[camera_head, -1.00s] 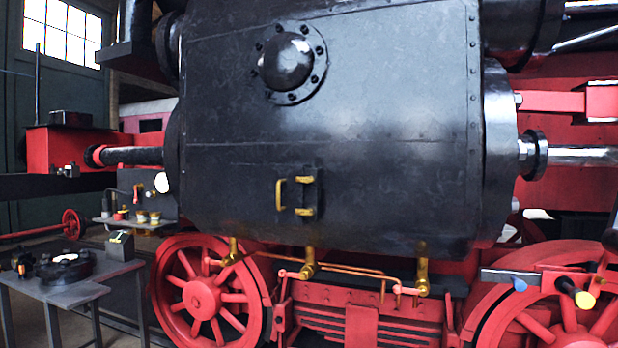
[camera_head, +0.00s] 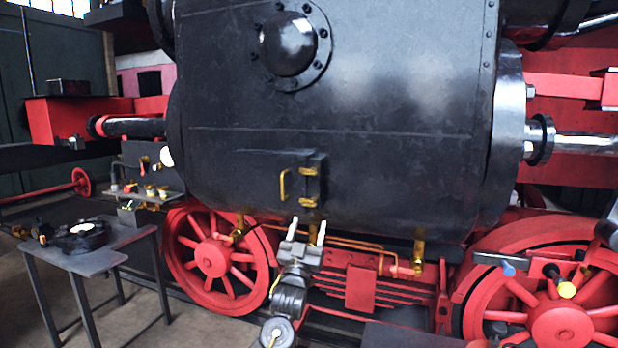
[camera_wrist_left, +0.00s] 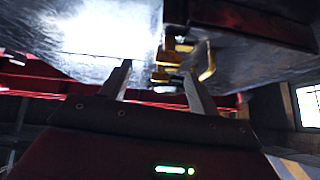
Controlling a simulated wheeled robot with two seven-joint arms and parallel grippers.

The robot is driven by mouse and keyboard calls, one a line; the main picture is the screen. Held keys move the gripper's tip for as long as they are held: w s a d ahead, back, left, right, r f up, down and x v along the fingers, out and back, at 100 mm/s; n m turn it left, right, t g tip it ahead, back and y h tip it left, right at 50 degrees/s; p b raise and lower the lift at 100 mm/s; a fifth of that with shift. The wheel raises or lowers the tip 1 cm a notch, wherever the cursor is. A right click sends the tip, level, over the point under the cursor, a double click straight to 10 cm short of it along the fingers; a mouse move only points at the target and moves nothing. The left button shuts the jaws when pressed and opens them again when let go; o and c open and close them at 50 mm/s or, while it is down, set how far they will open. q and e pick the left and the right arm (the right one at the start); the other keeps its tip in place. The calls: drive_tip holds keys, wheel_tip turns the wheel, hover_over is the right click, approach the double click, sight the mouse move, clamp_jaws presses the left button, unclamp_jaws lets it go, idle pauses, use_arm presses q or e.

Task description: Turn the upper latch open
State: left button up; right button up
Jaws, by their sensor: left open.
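A small dark door (camera_head: 296,164) is on the lower side of the black cylinder block. The brass upper latch (camera_head: 309,171) lies crosswise at its right edge, above a similar lower latch (camera_head: 309,202). A brass pull handle (camera_head: 284,184) is left of them. My left gripper (camera_head: 306,231) is open and empty, pointing up just below the door and apart from the latches. In the left wrist view, brass latch parts (camera_wrist_left: 172,56) and the handle (camera_wrist_left: 207,63) show beyond the open fingers. My right gripper is not in view.
The black cylinder block (camera_head: 390,130) fills the middle, with a round domed cover (camera_head: 288,44) above the door. Brass drain cocks (camera_head: 419,250) and red wheels (camera_head: 212,258) are below. A grey workbench (camera_head: 95,262) stands at left. Open floor lies in front.

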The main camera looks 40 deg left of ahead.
use_arm(q)
drive_tip(key=n+y, duration=0.1)
drive_tip(key=y, duration=0.1)
approach(309, 172)
drive_tip(key=f, duration=0.1)
drive_tip(key=shift+t+h, duration=0.3)
drive_tip(key=shift+t, duration=0.1)
drive_tip(key=p+x, duration=0.6)
drive_tip(key=x, duration=0.4)
drive_tip(key=shift+a, duration=0.1)
drive_tip(key=shift+w+a+r, duration=0.15)
drive_tip(key=shift+w+a, duration=0.05)
drive_tip(key=shift+w, duration=0.1)
drive_tip(key=c, duration=1)
drive_tip(key=shift+o, duration=0.2)
